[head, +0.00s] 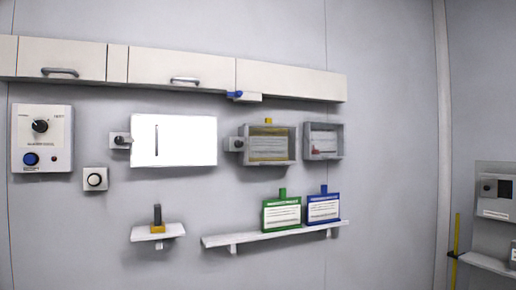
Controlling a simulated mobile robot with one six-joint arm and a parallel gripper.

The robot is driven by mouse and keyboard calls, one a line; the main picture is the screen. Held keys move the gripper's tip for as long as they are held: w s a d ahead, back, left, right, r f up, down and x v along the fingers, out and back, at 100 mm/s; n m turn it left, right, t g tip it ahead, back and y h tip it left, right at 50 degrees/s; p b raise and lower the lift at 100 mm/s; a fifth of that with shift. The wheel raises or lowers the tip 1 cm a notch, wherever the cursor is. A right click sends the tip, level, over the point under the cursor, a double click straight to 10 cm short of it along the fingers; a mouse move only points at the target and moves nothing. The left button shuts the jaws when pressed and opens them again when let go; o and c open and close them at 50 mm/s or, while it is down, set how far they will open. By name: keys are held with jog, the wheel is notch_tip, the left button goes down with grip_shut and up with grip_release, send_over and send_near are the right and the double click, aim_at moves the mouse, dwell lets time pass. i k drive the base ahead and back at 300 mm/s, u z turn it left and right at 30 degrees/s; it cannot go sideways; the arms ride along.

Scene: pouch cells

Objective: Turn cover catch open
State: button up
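A dark knob on a small grey plate (120,141) sits at the left edge of a bright white panel (185,140) that has a dark vertical bar. A similar dark knob on a grey plate (237,144) sits at the left side of a grey box (293,146) with a yellowish labelled pouch behind its front. Either could be the cover catch; I cannot tell which. Both are small, and their exact turn is hard to read. My gripper is not in the head view.
Wall cabinets (65,58) run above, with a blue lever (235,94) below. A control box (41,139) and a round button (95,179) are at left. A shelf (235,239) holds green and blue pouches. A smaller shelf (146,235) holds a yellow-based block.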

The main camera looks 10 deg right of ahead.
aim_at(238, 144)
jog(key=u, duration=0.15)
jog(key=k, duration=0.65)
jog(key=u, duration=0.55)
jog(key=k, duration=0.7)
jog(key=u, duration=0.05)
jog(key=i, duration=0.8)
jog(key=u, duration=0.45)
jog(key=i, duration=0.8)
jog(key=u, duration=0.5)
